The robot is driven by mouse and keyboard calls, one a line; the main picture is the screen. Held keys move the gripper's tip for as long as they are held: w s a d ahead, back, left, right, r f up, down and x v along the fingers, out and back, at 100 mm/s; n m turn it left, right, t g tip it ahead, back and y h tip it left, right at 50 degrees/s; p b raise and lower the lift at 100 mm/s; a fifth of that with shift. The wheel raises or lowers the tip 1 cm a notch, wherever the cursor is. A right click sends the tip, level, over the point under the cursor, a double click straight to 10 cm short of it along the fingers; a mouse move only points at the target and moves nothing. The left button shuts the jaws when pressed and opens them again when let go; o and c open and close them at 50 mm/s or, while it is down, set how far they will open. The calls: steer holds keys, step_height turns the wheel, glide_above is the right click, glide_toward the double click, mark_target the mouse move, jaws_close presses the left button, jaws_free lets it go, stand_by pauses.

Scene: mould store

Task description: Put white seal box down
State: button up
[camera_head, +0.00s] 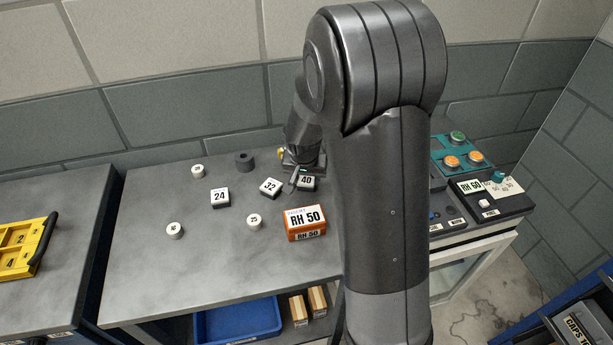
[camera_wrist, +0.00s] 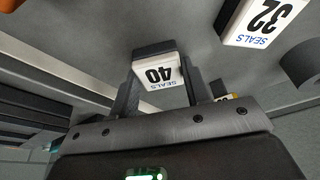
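The white seal box marked 40 (camera_head: 307,183) is at the back of the grey table, just left of my arm. In the wrist view the box (camera_wrist: 159,71) sits between the two fingers of my gripper (camera_wrist: 160,82), with a finger against each side. My gripper looks shut on it. In the head view my gripper (camera_head: 304,174) is partly hidden by my arm. The box is at or very near the table top; I cannot tell whether it touches. A similar box marked 32 (camera_head: 270,187) is just left of it and also shows in the wrist view (camera_wrist: 250,22).
A box marked 24 (camera_head: 219,197), an orange RH 50 box (camera_head: 305,223), small white round pieces (camera_head: 174,230) and a dark cylinder (camera_head: 244,161) stand on the table (camera_head: 150,275). A control panel (camera_head: 480,200) is at right. The table's front left is clear.

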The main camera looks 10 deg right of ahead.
steer(key=o, duration=0.4)
steer(key=shift+o, duration=0.2)
steer(key=shift+r, duration=0.1)
steer(key=v, duration=1.2)
steer(key=s+r+n, duration=0.1)
steer(key=s+r, duration=0.2)
steer(key=s, duration=0.4)
steer(key=s+r+n+t, duration=0.1)
steer(key=s+r, duration=0.3)
steer(key=s, duration=0.4)
steer(key=s+r+n+t+y, duration=0.1)
steer(key=s+r+n, duration=0.1)
steer(key=s, duration=0.6)
steer(key=shift+d+r+n, duration=0.2)
steer(key=shift+r+n, duration=0.1)
steer(key=shift+r, duration=0.45)
steer(key=shift+s, duration=0.15)
